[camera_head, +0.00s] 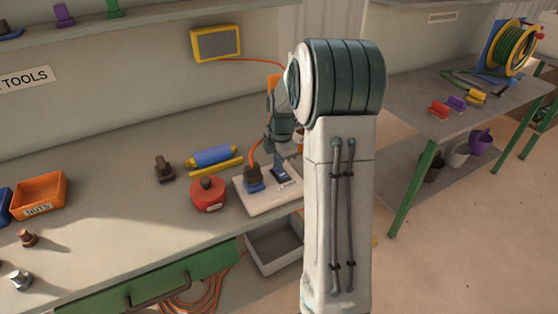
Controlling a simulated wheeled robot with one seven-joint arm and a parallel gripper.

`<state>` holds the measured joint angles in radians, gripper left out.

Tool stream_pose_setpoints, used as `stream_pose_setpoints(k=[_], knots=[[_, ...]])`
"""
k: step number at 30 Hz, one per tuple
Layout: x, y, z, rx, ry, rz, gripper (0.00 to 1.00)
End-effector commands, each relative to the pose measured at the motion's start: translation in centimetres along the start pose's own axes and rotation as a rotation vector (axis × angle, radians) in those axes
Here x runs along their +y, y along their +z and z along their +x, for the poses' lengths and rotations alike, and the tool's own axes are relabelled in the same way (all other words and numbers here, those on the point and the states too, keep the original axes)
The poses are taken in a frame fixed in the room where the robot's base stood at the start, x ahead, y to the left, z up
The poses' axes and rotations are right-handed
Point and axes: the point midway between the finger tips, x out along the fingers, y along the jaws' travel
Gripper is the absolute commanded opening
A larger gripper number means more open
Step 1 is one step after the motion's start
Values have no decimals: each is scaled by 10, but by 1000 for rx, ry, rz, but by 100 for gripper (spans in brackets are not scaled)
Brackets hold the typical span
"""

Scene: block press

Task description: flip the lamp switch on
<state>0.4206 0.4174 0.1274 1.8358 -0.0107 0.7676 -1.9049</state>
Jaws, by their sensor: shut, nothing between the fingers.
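A white switch plate (262,203) lies near the front edge of the workbench, just left of my arm. It carries a dark blue switch (281,175) beside a label that seems to read LAMP. A blue block with an orange cable (254,180) sits on the plate's left part. My gripper (280,158) points down, shut and empty, just above or at the dark blue switch. I cannot tell whether it touches, or which way the switch is set. A yellow-framed panel (216,43) with a dull grey face hangs on the wall, an orange cable leading from it.
A red round container (208,194) stands close left of the plate. Behind it lie a blue-yellow roller (212,156) and a brown piece (164,169). An orange NUTS bin (39,196) is at the left. A grey bin (274,246) sits below the front edge.

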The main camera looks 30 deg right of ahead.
Motion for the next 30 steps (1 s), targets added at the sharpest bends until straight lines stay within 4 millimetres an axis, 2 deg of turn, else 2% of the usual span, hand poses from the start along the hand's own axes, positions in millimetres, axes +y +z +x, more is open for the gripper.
stream_pose_setpoints(k=[4, 11, 22, 30], knots=[[3, 0, 2, 2, -57, -1, 0], [1, 0, 5, 2, -51, 1, 0], [-13, 0, 1, 2, -54, 1, 0], [-14, 0, -1, 2, -51, 0, 0]])
